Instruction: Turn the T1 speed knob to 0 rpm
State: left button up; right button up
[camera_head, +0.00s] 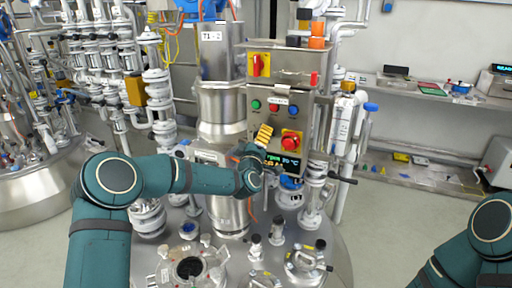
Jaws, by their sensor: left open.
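The steel control box (279,127) stands at the centre, behind the reactor lid. Its lit display (284,160) shows small text that I cannot read fully. I cannot make out the T1 speed knob; my left gripper and wrist cover the panel's lower left part. My left gripper (259,158) is open at that lower left part, beside the display. I cannot tell whether it touches the panel. My right arm shows at the lower right edge; its gripper is out of view.
A red emergency stop (291,141) sits just above the display. Green (256,104), red and blue buttons line the panel above, below a red-yellow switch (260,65). Valves and fittings crowd the steel lid (226,263) below. A shelf (430,95) stands right; the floor between is clear.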

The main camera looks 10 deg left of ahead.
pick_arm(q)
jog(key=v, duration=1.1)
jog(key=shift+s, duration=0.35)
jog(key=shift+a, duration=0.1)
